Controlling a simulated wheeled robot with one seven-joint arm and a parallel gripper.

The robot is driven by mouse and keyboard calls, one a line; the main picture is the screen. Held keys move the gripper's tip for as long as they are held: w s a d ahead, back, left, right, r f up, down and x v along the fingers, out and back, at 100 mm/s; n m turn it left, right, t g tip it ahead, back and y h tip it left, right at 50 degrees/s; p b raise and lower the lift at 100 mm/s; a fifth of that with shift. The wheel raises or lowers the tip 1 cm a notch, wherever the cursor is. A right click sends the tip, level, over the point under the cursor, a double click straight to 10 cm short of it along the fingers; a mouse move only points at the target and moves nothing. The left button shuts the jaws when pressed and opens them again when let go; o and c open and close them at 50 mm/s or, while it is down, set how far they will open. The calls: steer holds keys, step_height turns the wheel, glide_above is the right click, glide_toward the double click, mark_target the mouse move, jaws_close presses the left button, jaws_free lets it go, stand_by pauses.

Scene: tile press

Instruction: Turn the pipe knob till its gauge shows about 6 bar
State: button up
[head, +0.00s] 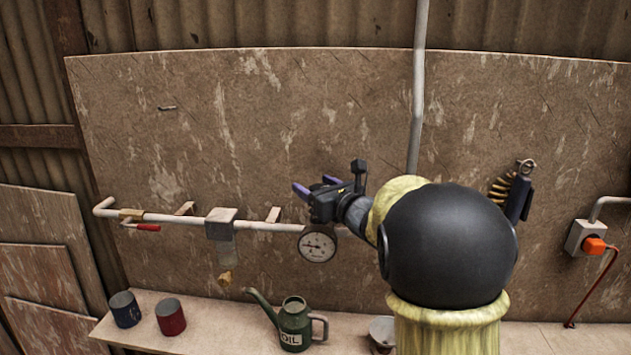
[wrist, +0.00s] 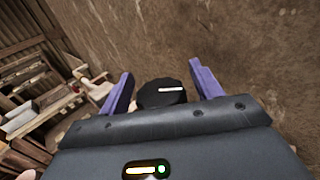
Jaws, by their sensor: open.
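The black round knob (wrist: 163,95) with a white mark on its face shows in the wrist view, between the two purple fingers of my open gripper (wrist: 160,72). A gap shows on each side of it, so the fingers do not appear to touch it. In the head view my gripper (head: 315,186) is in front of the board, just above the gauge, and the knob is hidden there. The round white gauge (head: 317,246) hangs below the pipe (head: 270,226). Its dark needle seems to point left; the numbers are too small to read.
A filter with a grey head (head: 221,224) and a red-handled valve (head: 148,227) sit on the pipe to the left. Below, a bench (head: 235,318) holds a green oil can (head: 295,322), a blue tin (head: 125,309) and a red tin (head: 170,316). An orange-plugged socket (head: 594,245) is at right.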

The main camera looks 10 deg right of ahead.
steer(key=shift+w, duration=0.1)
steer(key=c, duration=1)
steer(key=shift+f+h+b, duration=0.2)
steer(key=shift+h+b, duration=0.1)
steer(key=shift+b, duration=0.95)
steer(key=m+h+b, duration=0.1)
steer(key=b, duration=0.3)
steer(key=shift+f+t+b, duration=0.1)
steer(key=shift+t+b, duration=0.2)
steer(key=shift+t, duration=0.1)
steer(key=m+h+b, duration=0.1)
steer(key=h+b, duration=0.1)
steer(key=b, duration=0.4)
steer(key=m+h+b, duration=0.2)
steer(key=h+b, duration=0.1)
steer(key=b, duration=0.3)
steer(key=shift+w+d+m+t, duration=0.1)
steer(key=shift+d+m+t, duration=0.05)
steer(key=shift+m+t, duration=0.15)
steer(key=shift+d+m+h+b, duration=0.3)
steer(key=shift+m+h+b, duration=0.7)
steer(key=shift+b, duration=1.5)
